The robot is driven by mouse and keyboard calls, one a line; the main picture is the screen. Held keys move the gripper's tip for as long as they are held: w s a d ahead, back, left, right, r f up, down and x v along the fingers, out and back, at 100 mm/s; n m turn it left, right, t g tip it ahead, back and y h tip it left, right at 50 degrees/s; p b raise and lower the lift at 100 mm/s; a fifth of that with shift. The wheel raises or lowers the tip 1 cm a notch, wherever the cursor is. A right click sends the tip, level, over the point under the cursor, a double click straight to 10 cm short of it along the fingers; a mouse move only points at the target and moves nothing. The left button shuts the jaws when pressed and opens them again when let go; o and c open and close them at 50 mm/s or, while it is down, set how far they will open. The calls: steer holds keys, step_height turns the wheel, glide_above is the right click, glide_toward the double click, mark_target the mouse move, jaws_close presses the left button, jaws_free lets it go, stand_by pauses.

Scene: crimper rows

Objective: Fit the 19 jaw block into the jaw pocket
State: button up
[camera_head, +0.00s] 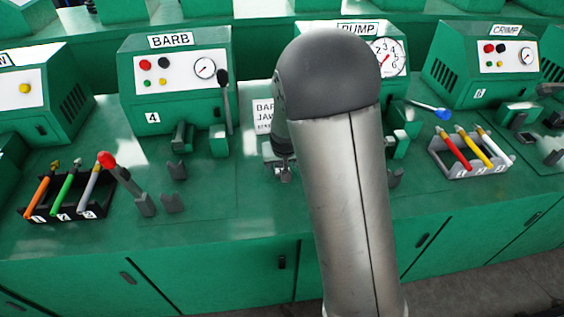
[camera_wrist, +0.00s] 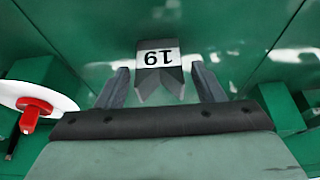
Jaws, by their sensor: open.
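The 19 jaw block (camera_wrist: 160,77) shows in the wrist view as a small dark grey block with a notched end and a white label reading 19, upside down in the picture. My gripper (camera_wrist: 160,84) is open, with one finger on each side of the block and a gap visible at both sides. In the head view my gripper (camera_head: 281,165) is low over the green bench, left of my arm, and the block cannot be told apart there. I cannot make out which recess is the jaw pocket; my arm hides part of the bench.
The BARB machine (camera_head: 176,85) with a black-knobbed lever stands left. The PUMP machine (camera_head: 388,60) is partly behind my arm. A sign (camera_head: 263,115) stands behind my gripper. A black tool rack (camera_head: 68,212), a red-knobbed lever (camera_head: 107,160) and a grey tool rack (camera_head: 468,170) flank the work area.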

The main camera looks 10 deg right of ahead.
steer(key=v, duration=1.2)
steer(key=s+r+g, duration=0.1)
steer(key=s+g, duration=0.1)
steer(key=s, duration=1.1)
steer(key=shift+s+r+n+y, duration=0.2)
steer(key=shift+s+n+y, duration=0.1)
steer(key=shift+y, duration=0.1)
steer(key=shift+o, duration=0.4)
steer(key=s+g, duration=0.2)
steer(key=s, duration=1)
steer(key=shift+f+n, duration=0.35)
steer(key=shift+n, duration=0.05)
steer(key=shift+d, duration=0.1)
